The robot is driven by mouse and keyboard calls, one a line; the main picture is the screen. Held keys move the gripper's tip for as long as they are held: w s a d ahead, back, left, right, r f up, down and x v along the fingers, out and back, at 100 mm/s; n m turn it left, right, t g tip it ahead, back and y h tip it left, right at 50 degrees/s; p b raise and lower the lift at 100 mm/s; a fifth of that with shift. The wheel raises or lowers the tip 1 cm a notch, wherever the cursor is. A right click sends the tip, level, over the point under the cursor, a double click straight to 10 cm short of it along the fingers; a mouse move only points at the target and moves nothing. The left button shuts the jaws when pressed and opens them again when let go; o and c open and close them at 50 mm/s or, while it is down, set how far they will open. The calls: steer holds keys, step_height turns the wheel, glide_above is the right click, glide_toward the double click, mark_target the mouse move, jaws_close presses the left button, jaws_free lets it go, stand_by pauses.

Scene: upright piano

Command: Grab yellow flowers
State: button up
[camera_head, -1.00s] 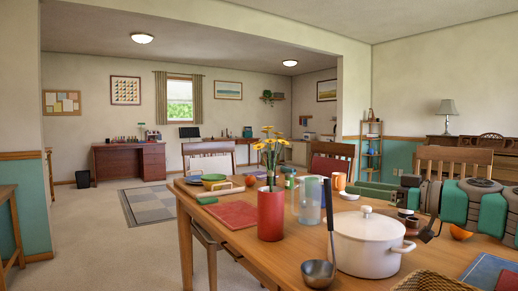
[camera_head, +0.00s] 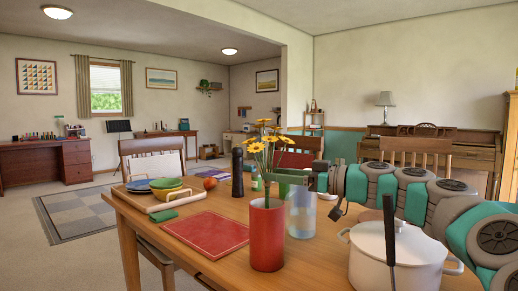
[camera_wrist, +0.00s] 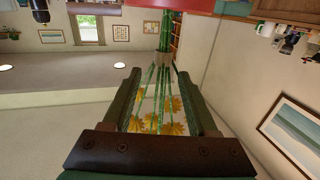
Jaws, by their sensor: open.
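The yellow flowers (camera_head: 264,138) stand upright on green stems in a red vase (camera_head: 267,236) on the table. My gripper (camera_head: 283,178) reaches in from the right at stem height, just below the blooms. In the wrist view, which is turned upside down, my gripper (camera_wrist: 159,78) is open. The stems run between its two fingers, and the yellow flowers (camera_wrist: 160,122) show near the palm. I cannot tell whether either finger touches a stem.
A clear glass (camera_head: 301,215) stands right of the vase, partly behind my gripper. A white pot (camera_head: 385,262) with a ladle (camera_head: 390,240) is at the front right.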

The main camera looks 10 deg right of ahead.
steer(key=p+x, duration=0.1)
steer(key=x, duration=0.5)
steer(key=shift+a+f+p, duration=0.2)
steer(key=shift+f+p, duration=0.05)
steer(key=shift+p, duration=0.05)
steer(key=shift+c, duration=0.4)
jaws_close()
